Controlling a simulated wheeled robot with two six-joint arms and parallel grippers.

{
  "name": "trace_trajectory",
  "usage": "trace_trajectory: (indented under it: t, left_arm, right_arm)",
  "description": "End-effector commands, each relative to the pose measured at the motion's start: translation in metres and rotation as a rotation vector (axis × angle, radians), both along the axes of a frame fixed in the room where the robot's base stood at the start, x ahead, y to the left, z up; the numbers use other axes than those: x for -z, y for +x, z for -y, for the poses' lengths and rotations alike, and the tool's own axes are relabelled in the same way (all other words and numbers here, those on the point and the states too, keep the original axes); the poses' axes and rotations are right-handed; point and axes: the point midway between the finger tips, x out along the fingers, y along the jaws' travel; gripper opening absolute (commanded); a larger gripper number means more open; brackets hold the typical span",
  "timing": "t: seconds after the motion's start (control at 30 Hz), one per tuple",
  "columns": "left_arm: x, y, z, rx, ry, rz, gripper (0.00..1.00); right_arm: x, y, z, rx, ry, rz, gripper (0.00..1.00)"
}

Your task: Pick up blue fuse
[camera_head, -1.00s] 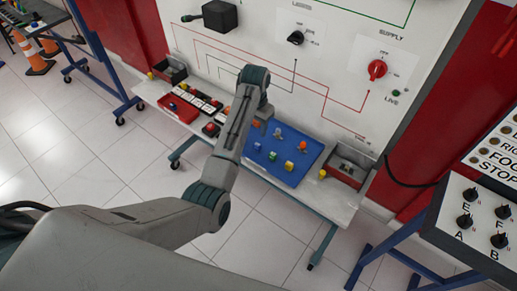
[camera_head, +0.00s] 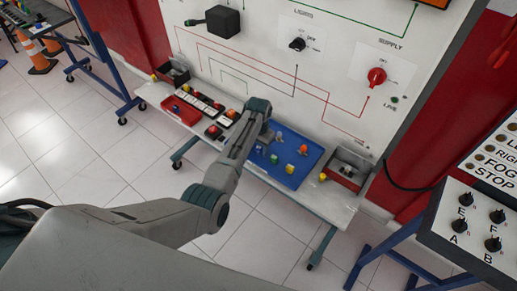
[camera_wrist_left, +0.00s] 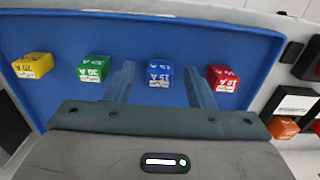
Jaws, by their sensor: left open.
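The blue fuse (camera_wrist_left: 159,73) stands on the blue tray (camera_wrist_left: 230,37) in the left wrist view, in a row between the green fuse (camera_wrist_left: 94,68) and the red fuse (camera_wrist_left: 223,78). The yellow fuse (camera_wrist_left: 33,66) is at the far left. My left gripper (camera_wrist_left: 161,72) is open, and in this view the blue fuse shows between its two fingers, not clasped. In the head view my left gripper (camera_head: 269,134) is over the tray's left part, and the blue fuse (camera_head: 258,148) shows small beside my arm. My right gripper is not in view.
A red tray (camera_head: 181,110) and a row of switches with orange buttons (camera_head: 231,113) lie left. The white panel (camera_head: 250,65) rises behind the bench. An orange item (camera_head: 303,149) sits on the tray's right part.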

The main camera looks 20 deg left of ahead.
Motion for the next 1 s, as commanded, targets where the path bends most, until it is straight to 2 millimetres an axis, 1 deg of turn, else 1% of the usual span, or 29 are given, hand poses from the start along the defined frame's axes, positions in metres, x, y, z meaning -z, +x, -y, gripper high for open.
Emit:
trace_trajectory:
  t: [0.2, 0.27, 0.4, 0.43, 0.47, 0.83, 1.0]
  left_arm:
    - [0.0008, 0.0001, -0.0001, 0.0, 0.0, 0.001, 0.49]
    - [0.0008, 0.0001, -0.0001, 0.0, 0.0, 0.0, 0.37]
    - [0.0006, 0.0001, -0.0001, 0.0, 0.0, 0.0, 0.1]
    - [0.0006, 0.0001, -0.0001, 0.0, 0.0, 0.0, 0.04]
    - [0.0006, 0.0001, -0.0001, 0.0, 0.0, 0.0, 0.02]
    - [-0.0003, 0.0002, 0.0, 0.0, 0.0, 0.001, 0.01]
    - [-0.0079, 0.0007, 0.0, 0.0, -0.001, 0.002, 0.01]
  right_arm:
    - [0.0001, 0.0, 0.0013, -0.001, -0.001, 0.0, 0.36]
    - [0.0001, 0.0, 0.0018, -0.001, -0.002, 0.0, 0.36]
    - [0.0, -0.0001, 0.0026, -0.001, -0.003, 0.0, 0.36]
    - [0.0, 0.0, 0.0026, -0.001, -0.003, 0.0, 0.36]
    - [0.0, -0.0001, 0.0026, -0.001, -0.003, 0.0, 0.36]
    - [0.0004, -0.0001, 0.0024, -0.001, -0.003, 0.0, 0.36]
    - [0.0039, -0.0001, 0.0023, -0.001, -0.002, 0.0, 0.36]
